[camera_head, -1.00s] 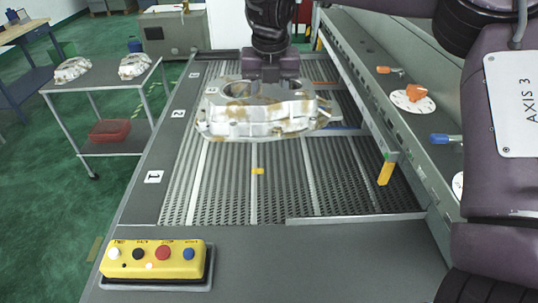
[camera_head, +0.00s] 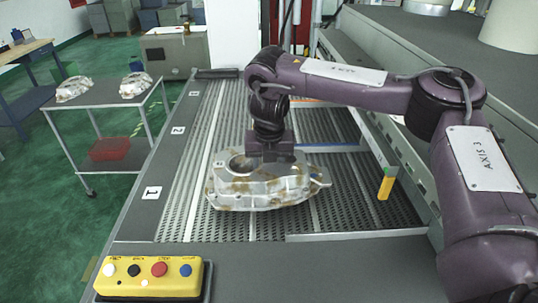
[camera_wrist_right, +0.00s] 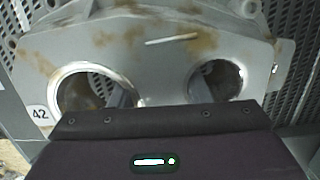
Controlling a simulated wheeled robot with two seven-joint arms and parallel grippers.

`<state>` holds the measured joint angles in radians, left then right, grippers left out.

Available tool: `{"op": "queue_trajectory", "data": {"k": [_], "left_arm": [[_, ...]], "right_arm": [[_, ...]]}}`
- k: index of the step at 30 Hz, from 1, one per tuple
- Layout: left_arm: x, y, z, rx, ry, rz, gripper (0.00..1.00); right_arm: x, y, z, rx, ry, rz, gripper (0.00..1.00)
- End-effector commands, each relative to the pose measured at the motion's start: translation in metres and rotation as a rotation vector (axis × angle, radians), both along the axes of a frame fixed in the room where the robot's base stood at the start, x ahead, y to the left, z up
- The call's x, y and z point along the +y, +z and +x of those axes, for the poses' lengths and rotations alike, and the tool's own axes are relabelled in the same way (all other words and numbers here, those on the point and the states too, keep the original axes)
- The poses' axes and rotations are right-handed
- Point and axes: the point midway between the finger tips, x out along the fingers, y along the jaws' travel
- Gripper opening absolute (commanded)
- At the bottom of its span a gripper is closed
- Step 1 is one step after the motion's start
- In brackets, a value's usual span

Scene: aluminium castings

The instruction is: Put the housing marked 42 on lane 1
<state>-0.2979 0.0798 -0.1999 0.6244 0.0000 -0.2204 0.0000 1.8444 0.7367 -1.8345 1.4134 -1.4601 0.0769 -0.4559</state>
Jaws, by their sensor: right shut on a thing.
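The housing marked 42 (camera_head: 262,190) is a silvery aluminium casting with brown stains. It is low over the perforated bed near the label 1 (camera_head: 151,193); I cannot tell whether it touches the bed. My right gripper (camera_head: 270,158) comes down on it from above and is shut on it. In the right wrist view, the housing (camera_wrist_right: 165,60) fills the upper part, with its 42 tag (camera_wrist_right: 39,115) at the left and two round openings. The gripper's fingers (camera_wrist_right: 158,97) reach into these openings. My left gripper is not in view.
A yellow button box (camera_head: 150,277) stands at the front left. Labels 2 (camera_head: 178,130) and 3 run farther back along the left edge. A cart (camera_head: 100,92) at the left bears two more castings. A yellow-tipped post (camera_head: 385,187) stands right of the housing.

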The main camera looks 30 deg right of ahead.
Motion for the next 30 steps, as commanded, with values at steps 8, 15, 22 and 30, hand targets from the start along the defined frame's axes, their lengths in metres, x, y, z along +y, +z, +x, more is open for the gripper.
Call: {"op": "queue_trajectory", "data": {"k": [8, 15, 22, 30], "left_arm": [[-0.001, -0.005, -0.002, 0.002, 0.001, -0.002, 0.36], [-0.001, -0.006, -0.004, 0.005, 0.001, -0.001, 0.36], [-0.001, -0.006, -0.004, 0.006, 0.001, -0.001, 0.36], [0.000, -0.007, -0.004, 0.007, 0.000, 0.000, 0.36]], "right_arm": [[0.001, -0.025, 0.001, -0.003, -0.001, 0.004, 0.00], [0.000, -0.036, 0.002, -0.007, -0.001, 0.003, 0.00], [0.000, -0.037, 0.001, -0.007, -0.001, 0.003, 0.00], [0.000, -0.041, 0.000, 0.000, -0.001, 0.000, 0.65]]}}
